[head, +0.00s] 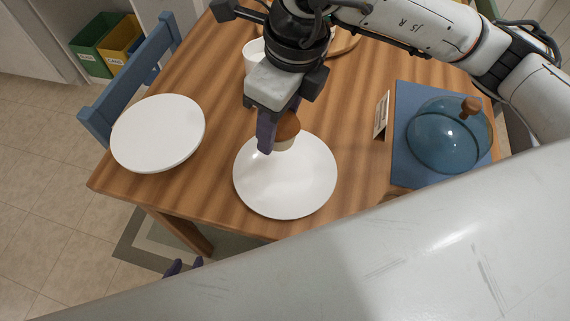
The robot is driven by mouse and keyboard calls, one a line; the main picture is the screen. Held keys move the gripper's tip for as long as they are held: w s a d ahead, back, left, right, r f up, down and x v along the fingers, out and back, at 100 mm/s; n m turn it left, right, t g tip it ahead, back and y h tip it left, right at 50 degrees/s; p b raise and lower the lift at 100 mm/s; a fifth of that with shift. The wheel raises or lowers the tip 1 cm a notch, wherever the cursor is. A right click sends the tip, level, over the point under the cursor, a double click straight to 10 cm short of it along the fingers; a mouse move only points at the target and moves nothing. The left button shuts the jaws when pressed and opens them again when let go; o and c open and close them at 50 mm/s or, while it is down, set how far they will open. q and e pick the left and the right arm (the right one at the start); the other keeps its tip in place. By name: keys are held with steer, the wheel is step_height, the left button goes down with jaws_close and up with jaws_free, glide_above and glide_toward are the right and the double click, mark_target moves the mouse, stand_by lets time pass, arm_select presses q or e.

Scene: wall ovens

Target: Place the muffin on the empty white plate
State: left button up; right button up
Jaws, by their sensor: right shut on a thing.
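The muffin (288,128), with a brown top and a pale base, is between the purple fingers of my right gripper (277,136), which is shut on it. The muffin is over the far part of a white plate (286,190) near the table's front edge. I cannot tell whether its base touches the plate. Nothing else lies on this plate. My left gripper (185,267) shows only as two purple fingertips, apart, low in the view in front of the table. The rest of it is hidden behind my pale arm link.
A white round plate-like disc (158,132) is at the table's left corner by a blue chair (140,65). A blue glass dome (440,140) with a wooden knob stands on a blue mat (412,95) at right, beside a small card (381,115). A white cup (253,55) is behind my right gripper.

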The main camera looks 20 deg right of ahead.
steer(key=m, duration=0.1)
steer(key=a+m, duration=0.1)
steer(key=m, duration=0.1)
steer(key=a+m, duration=0.1)
steer(key=m, duration=0.1)
steer(key=shift+r+h, duration=0.35)
steer(key=shift+h, duration=0.05)
steer(key=shift+f+m, duration=0.3)
steer(key=shift+m, duration=0.1)
glide_toward(269, 167)
steer(key=f, duration=0.5)
steer(key=shift+w+a+f, duration=0.15)
steer(key=shift+w, duration=0.15)
steer(key=shift+f+b, duration=0.1)
steer(key=shift+b, duration=0.2)
steer(key=o, duration=0.4)
steer(key=shift+f, duration=0.1)
steer(key=shift+o, duration=0.7)
steer(key=shift+r, duration=0.5)
steer(key=r, duration=0.3)
steer(key=s+r, duration=0.1)
steer(key=r, duration=0.7)
steer(key=shift+s+r+p, duration=0.2)
steer(key=shift+s+p, duration=0.2)
